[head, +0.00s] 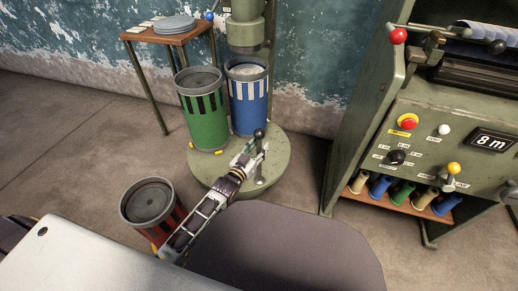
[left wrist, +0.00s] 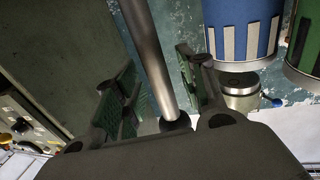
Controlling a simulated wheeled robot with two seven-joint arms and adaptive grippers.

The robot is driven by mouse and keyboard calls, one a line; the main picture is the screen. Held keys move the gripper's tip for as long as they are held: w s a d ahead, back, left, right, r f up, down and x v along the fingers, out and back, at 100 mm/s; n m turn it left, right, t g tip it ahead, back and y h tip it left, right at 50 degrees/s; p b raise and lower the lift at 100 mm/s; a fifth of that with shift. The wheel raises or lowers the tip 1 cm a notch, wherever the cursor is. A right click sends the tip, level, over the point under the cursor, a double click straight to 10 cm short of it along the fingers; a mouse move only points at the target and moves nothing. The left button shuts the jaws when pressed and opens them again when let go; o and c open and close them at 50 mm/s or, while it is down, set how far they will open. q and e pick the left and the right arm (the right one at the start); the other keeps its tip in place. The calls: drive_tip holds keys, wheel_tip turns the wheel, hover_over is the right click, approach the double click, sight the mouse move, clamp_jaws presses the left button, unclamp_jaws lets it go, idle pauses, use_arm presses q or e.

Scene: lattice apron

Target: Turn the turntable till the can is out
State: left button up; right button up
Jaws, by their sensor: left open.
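The round green turntable (head: 280,172) stands on the floor at the base of a green column machine. A green can (head: 204,115) with a grey lid and a blue-and-white can (head: 248,100) stand upright at its back. The blue can is beneath the machine's head (head: 247,32). An upright metal handle post with a black knob (head: 259,133) rises from the turntable's front. My left gripper (head: 256,158) is open at this post. In the left wrist view the post (left wrist: 155,55) passes between the two open fingers (left wrist: 158,88); contact cannot be told. My right gripper is out of view.
A red can (head: 150,202) with a grey lid stands on the floor at the front left, close to my left arm. A small wooden table (head: 193,29) with round lids is at the back left. A green control cabinet (head: 425,115) stands at the right.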

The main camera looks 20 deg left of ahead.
use_arm(q)
drive_tip(key=shift+w, duration=0.35)
drive_tip(key=shift+c, duration=0.3)
clamp_jaws()
